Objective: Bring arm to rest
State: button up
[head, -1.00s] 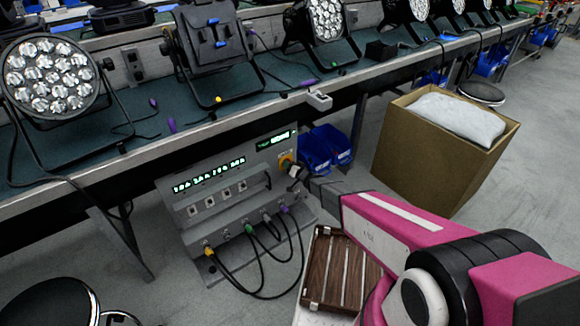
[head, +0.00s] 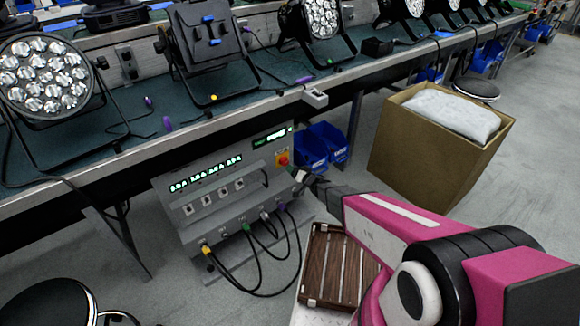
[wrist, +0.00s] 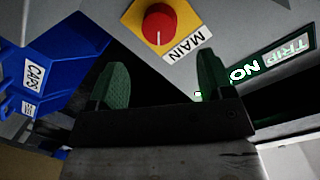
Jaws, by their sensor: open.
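My gripper (wrist: 162,82) is open and empty, with its two dark green fingers apart in the wrist view. In the head view my gripper (head: 299,178) is at the upper right of the grey control box (head: 215,222), just below and right of the red MAIN switch (head: 282,159). In the wrist view the red knob (wrist: 159,24) sits on a yellow plate ahead of the fingers, apart from them. A green lit TRIP display (wrist: 272,65) is to its right. My pink and white arm reaches in from the lower right.
Blue bins (head: 322,145) stand just behind my gripper. A cardboard box (head: 420,150) with a white bag is at the right. The workbench (head: 240,107) with several par lamps runs above. Cables hang from the box front, and a brown slatted crate (head: 322,275) lies below my arm.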

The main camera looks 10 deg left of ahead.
jog(key=v, duration=0.3)
jog(key=shift+s+d, duration=0.1)
jog(key=shift+d, duration=0.1)
jog(key=w+d+r+m+h, duration=0.15)
jog(key=d+r+h, duration=0.4)
jog(key=d, duration=0.55)
jog(key=d+r+m+h, duration=0.2)
jog(key=d+r+h, duration=0.4)
jog(key=d, duration=0.6)
jog(key=s+d+r+g, duration=0.5)
jog(key=s+d, duration=0.1)
jog(key=s, duration=0.3)
jog(key=s+d+r+g+h, duration=0.1)
jog(key=s+d+r+g, duration=0.4)
jog(key=s, duration=0.5)
jog(key=shift+s+d, duration=0.2)
jog(key=shift+d, duration=0.65)
jog(key=shift+r+n, duration=0.1)
jog(key=shift+n, duration=0.15)
